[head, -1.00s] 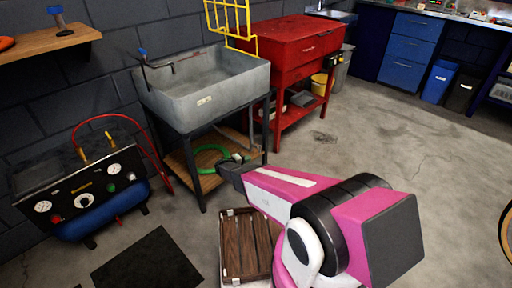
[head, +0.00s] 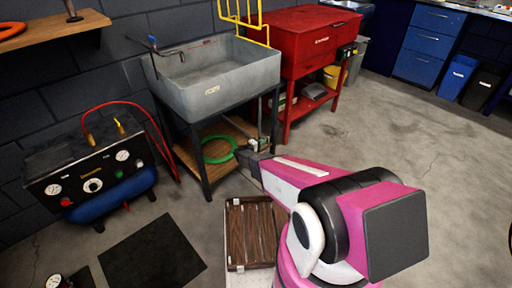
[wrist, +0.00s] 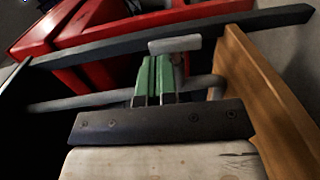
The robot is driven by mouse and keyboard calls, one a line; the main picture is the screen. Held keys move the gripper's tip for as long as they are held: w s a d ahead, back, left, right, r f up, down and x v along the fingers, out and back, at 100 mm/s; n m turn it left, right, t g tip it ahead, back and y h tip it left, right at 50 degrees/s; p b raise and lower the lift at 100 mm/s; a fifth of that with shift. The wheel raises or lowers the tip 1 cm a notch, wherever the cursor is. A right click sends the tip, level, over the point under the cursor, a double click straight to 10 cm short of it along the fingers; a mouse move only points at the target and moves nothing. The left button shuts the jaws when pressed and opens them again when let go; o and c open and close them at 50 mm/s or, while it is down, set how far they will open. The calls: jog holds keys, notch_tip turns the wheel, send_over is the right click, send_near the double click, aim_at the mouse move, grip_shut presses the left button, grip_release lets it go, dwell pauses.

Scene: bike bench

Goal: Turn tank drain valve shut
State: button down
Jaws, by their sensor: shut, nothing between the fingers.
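The grey wash tank (head: 215,90) stands on a dark frame against the wall. Its drain pipe (head: 259,112) runs down below it to small fittings near the wooden lower shelf. In the wrist view the pipe (wrist: 75,103) crosses sideways behind my fingers. A pale grey bar on a short stem, seemingly the drain valve's handle (wrist: 174,45), stands just beyond the fingertips. My gripper (head: 252,158) is at the tank's right front leg, low by the shelf. Its green fingers (wrist: 154,72) are shut and empty; whether they touch the handle or pipe I cannot tell.
A green hose (head: 231,141) lies coiled on the shelf (head: 190,154), whose edge is close right in the wrist view. A red cabinet (head: 300,45) stands right of the tank. A compressor (head: 95,178) is left; a brown crate (head: 250,232) is on the floor.

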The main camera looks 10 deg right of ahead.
aim_at(268, 137)
jog(key=shift+x, duration=1.35)
jog(key=shift+d+r+g+y, duration=0.1)
jog(key=shift+r+g+y, duration=0.15)
jog(key=shift+g+y, duration=0.3)
jog(key=shift+w+d+r+g+y, duration=0.15)
jog(key=shift+g+y, duration=0.2)
jog(key=shift+y, duration=0.2)
jog(key=shift+d+r+g+y, duration=0.1)
jog(key=shift+r+g+y, duration=0.15)
jog(key=shift+y, duration=0.25)
jog(key=g+y, duration=0.1)
jog(key=w+d+g+y, duration=0.1)
jog(key=y, duration=0.1)
jog(key=shift+r+g+y, duration=0.25)
jog(key=shift+g+y, duration=0.05)
jog(key=shift+g, duration=0.05)
jog(key=shift+w+d+g+y, duration=0.2)
jog(key=shift+d+g+y, duration=0.15)
jog(key=shift+g+y, duration=0.6)
jog(key=y, duration=0.1)
jog(key=g+y, duration=0.1)
jog(key=y, duration=0.1)
jog(key=shift+w+d+f+g, duration=0.15)
jog(key=shift+w+d+g, duration=0.15)
jog(key=shift+d, duration=0.1)
jog(key=shift+w+d+f, duration=0.15)
jog(key=shift+d, duration=0.15)
